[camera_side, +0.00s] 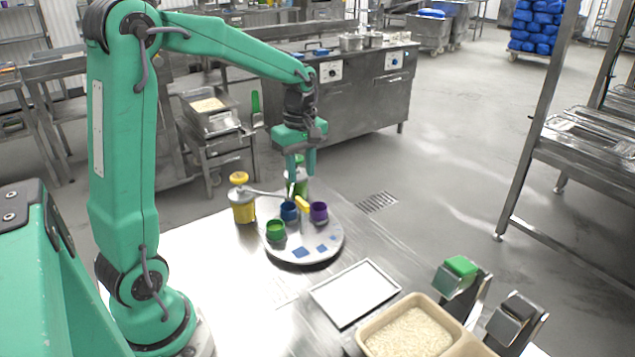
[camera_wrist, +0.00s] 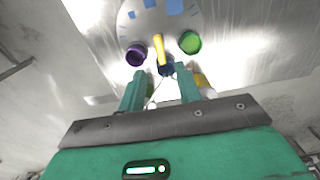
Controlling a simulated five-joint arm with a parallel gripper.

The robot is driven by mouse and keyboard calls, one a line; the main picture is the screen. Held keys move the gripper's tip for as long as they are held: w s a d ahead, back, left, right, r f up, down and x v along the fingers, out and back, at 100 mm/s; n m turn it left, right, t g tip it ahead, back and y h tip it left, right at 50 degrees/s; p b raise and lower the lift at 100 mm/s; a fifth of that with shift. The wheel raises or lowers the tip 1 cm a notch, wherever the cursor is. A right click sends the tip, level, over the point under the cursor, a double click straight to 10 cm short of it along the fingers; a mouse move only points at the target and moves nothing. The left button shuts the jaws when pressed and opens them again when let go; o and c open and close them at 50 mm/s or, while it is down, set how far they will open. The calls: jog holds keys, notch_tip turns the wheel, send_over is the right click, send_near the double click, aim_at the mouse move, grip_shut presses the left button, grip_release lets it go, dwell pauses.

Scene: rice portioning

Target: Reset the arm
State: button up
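My gripper (camera_side: 301,174) hangs over the back of a round grey disc (camera_side: 292,253), fingers pointing down. In the wrist view its two fingers (camera_wrist: 160,80) are apart, with nothing visibly held between them. A blue cup (camera_side: 289,212) stands on the disc below the fingers. A yellow handle (camera_side: 302,204) slants by it; in the wrist view the handle (camera_wrist: 159,48) overlaps the blue cup (camera_wrist: 166,69). A purple cup (camera_side: 319,212) and a green cup (camera_side: 275,232) also stand on the disc. My arm is stretched forward, with the elbow raised.
A green object (camera_side: 299,187) is partly hidden behind my fingers. A white tray (camera_side: 355,293), a rice bin (camera_side: 410,335) and a green-topped metal stand (camera_side: 460,275) are at front right. Bare table lies left of the tray.

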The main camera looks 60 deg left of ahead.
jog(key=shift+r, duration=0.15)
jog(key=shift+s+d+r+m, duration=0.2)
jog(key=shift+d+r+m, duration=0.1)
jog(key=s+d+r+m+t, duration=0.2)
jog(key=s+d+m, duration=0.3)
jog(key=s+m, duration=0.2)
jog(key=s+d+r+m+t, duration=0.3)
jog(key=s+d+m, duration=0.3)
jog(key=s+m, duration=0.2)
jog(key=shift+d+r+m+t, duration=0.25)
jog(key=shift+r+m+t, duration=0.05)
jog(key=shift+m, duration=0.9)
